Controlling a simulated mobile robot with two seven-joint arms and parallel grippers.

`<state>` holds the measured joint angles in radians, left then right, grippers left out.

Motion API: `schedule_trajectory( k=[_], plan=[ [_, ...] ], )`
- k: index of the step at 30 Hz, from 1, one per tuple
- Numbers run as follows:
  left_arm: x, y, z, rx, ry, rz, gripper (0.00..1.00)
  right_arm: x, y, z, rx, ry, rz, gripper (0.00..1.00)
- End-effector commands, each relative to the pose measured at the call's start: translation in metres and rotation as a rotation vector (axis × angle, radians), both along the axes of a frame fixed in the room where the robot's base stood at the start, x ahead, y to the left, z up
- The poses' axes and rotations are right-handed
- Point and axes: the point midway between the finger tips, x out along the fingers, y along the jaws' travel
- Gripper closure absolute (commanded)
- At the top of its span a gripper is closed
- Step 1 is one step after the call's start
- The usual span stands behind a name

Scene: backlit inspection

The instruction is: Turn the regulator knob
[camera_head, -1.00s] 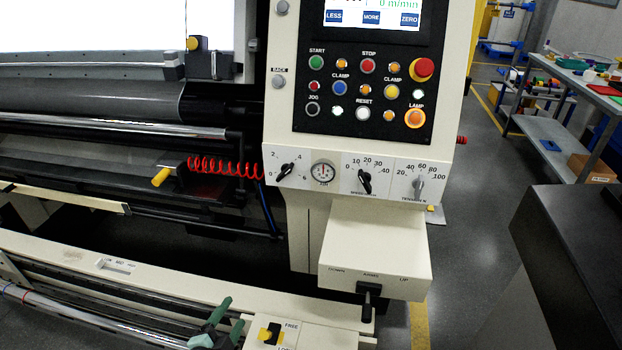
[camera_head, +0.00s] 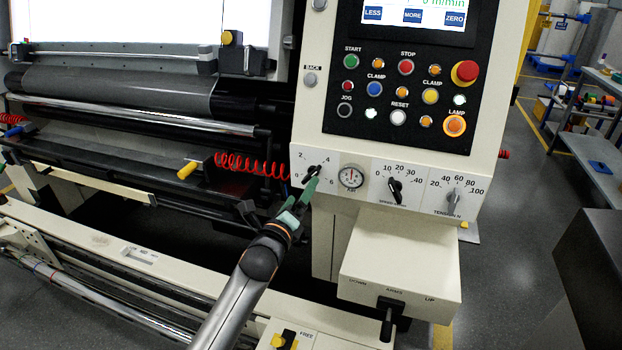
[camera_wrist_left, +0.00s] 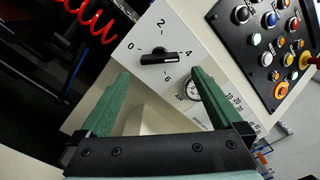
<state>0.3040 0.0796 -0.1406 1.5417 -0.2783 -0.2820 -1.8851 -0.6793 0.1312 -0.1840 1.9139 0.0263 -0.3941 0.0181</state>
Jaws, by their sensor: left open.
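The regulator knob (camera_head: 313,172) is a black bar knob on a white panel with a 0 to 6 scale, left of a small round gauge (camera_head: 351,177). My left gripper (camera_head: 302,197) has green fingers and is just in front of and below the knob, partly covering its area. In the left wrist view the knob (camera_wrist_left: 158,58) shows beyond and between the two spread fingertips (camera_wrist_left: 160,76). The fingers look apart from it, and nothing is between them. The gauge (camera_wrist_left: 193,90) is partly behind the right finger. My right gripper is not in view.
A black knob (camera_head: 396,190) and a grey tension knob (camera_head: 454,200) sit further right on the panel. Above is a button console (camera_head: 400,95). A cream box with a lever (camera_head: 389,315) juts out below. A red coiled hose (camera_head: 250,165) hangs at left.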

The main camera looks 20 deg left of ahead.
Motion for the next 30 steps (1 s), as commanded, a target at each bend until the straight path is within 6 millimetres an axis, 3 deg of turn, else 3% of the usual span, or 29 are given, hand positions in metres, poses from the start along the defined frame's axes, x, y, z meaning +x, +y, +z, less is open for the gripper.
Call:
schedule_trajectory(
  k=[6, 15, 30],
  plan=[
    [0.034, -0.001, 0.0, -0.003, -0.001, 0.0, 0.0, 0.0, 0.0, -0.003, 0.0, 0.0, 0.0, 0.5],
    [0.066, -0.002, 0.0, -0.003, -0.001, 0.001, 0.0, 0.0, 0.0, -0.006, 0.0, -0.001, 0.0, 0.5],
    [0.074, -0.002, 0.0, -0.002, 0.0, 0.0, 0.02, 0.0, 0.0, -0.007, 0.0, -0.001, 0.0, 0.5]
  ],
)
